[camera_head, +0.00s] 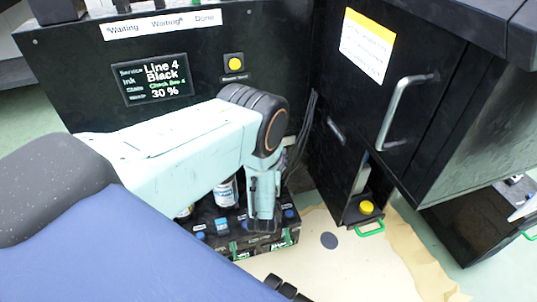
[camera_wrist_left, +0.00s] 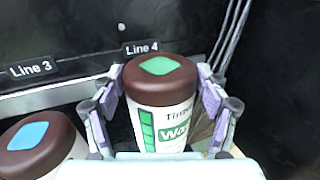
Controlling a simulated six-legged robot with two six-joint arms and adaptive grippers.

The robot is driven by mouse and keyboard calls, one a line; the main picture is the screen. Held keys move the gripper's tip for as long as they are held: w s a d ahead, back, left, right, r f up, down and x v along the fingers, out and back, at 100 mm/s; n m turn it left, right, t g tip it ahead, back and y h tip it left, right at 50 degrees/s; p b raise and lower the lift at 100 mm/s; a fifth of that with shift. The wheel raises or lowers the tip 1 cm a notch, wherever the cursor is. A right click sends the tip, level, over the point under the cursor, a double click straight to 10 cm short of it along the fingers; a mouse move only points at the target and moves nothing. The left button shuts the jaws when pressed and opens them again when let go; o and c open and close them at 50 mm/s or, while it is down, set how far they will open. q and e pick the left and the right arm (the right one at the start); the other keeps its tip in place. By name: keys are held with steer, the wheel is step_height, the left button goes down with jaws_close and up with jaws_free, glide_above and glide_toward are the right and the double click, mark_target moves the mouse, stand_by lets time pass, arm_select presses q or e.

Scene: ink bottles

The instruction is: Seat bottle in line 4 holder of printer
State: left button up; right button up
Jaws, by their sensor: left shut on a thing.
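In the left wrist view a white bottle (camera_wrist_left: 163,115) with a brown cap, a green diamond on the cap and a green label stands just below the "Line 4" sign (camera_wrist_left: 142,47). My left gripper (camera_wrist_left: 162,100) is shut on it, with fingers on both sides of the bottle. In the head view my left gripper (camera_head: 264,195) points down over the right end of the dark holder row (camera_head: 248,244). The gripper hides the bottle there. Whether the bottle's base touches the holder is hidden.
A brown-capped bottle with a blue diamond (camera_wrist_left: 38,140) stands close left under "Line 3". The printer screen (camera_head: 153,79) reads Line 4, Black, 30 %. Cables (camera_head: 302,130) hang right of the gripper. A dark cabinet (camera_head: 375,130) stands at the right.

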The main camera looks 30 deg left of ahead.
arm_select(q)
steer(key=shift+f, duration=0.7)
steer(key=shift+f+b, duration=0.3)
steer(key=shift+f, duration=0.15)
stand_by(0.5)
steer(key=shift+f, duration=1.15)
steer(key=o, duration=1.9)
